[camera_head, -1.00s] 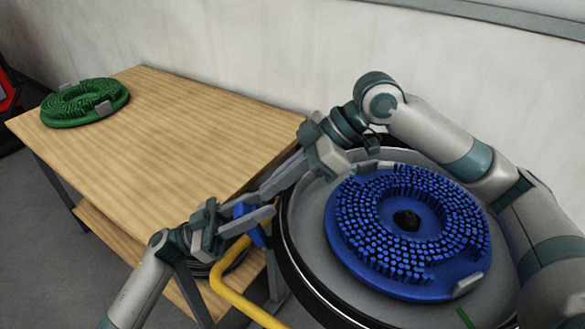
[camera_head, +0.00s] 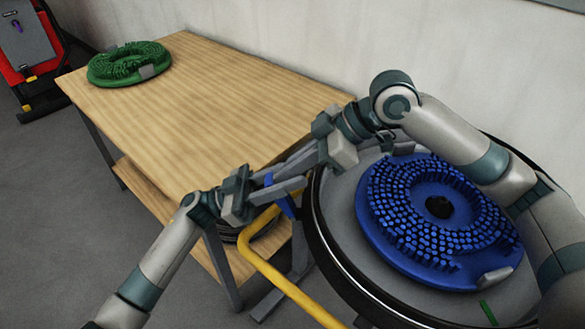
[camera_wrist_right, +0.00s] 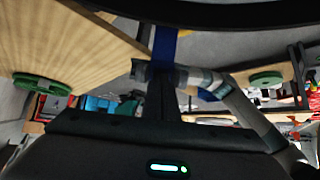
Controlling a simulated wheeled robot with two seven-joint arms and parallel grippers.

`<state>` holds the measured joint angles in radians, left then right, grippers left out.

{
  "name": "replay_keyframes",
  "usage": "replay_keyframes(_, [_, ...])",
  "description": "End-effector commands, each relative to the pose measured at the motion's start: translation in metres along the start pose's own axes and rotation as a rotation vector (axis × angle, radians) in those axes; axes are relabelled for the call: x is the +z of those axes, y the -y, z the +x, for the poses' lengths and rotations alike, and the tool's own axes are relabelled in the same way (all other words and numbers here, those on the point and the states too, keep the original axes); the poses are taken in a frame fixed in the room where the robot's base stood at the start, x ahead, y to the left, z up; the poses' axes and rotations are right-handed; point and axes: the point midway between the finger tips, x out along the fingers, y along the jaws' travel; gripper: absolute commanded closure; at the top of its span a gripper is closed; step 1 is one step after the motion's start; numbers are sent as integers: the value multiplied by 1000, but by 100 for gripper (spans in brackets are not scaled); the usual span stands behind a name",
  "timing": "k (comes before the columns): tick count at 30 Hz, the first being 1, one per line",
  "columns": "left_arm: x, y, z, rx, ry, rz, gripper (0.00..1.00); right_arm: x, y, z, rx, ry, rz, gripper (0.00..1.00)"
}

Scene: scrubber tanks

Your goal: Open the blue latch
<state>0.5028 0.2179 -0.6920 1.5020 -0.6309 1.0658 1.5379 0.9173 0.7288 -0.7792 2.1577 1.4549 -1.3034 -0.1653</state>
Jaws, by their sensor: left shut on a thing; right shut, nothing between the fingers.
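The blue latch (camera_head: 285,206) sits at the left rim of the round grey scrubber deck, beside the yellow bar. My left gripper (camera_head: 298,184) reaches in from the left and is shut on the latch, its fingers hiding part of it. My right gripper (camera_head: 262,181) comes over the deck's edge from the right. It is shut and empty, its fingers just above and behind the left fingers. The two grippers overlap in the head view, so I cannot tell whether they touch. In the right wrist view the right fingers (camera_wrist_right: 166,95) point at a blue strip (camera_wrist_right: 164,42), probably the latch.
A blue round brush (camera_head: 440,268) lies bristles up on the deck. A wooden table (camera_head: 205,110) stands left of the deck, with a green brush (camera_head: 130,65) on its far corner. A yellow bar (camera_head: 285,285) runs below the latch. A red-and-grey machine (camera_head: 30,50) stands far left.

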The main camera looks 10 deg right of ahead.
Motion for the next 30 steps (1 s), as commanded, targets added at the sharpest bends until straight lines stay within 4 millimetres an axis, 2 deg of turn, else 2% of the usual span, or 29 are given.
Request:
replay_keyframes(1, [-3,-3,8,14,-6,6,100,-2,3,6,-9,-6,-1,100])
replay_keyframes(6, [-2,-4,9,17,-7,6,100,-2,4,7,-12,-7,0,100])
replay_keyframes(7, [-2,-4,9,17,-7,6,68,-2,4,7,-12,-7,0,100])
replay_keyframes(9, [-1,-4,9,17,-7,5,52,-2,4,7,-12,-6,0,100])
replay_keyframes(22, [1,-2,1,10,-2,2,52,-1,2,5,-8,-4,1,100])
replay_keyframes(30, [1,-2,-30,9,-1,2,52,-1,2,5,-7,-4,1,100])
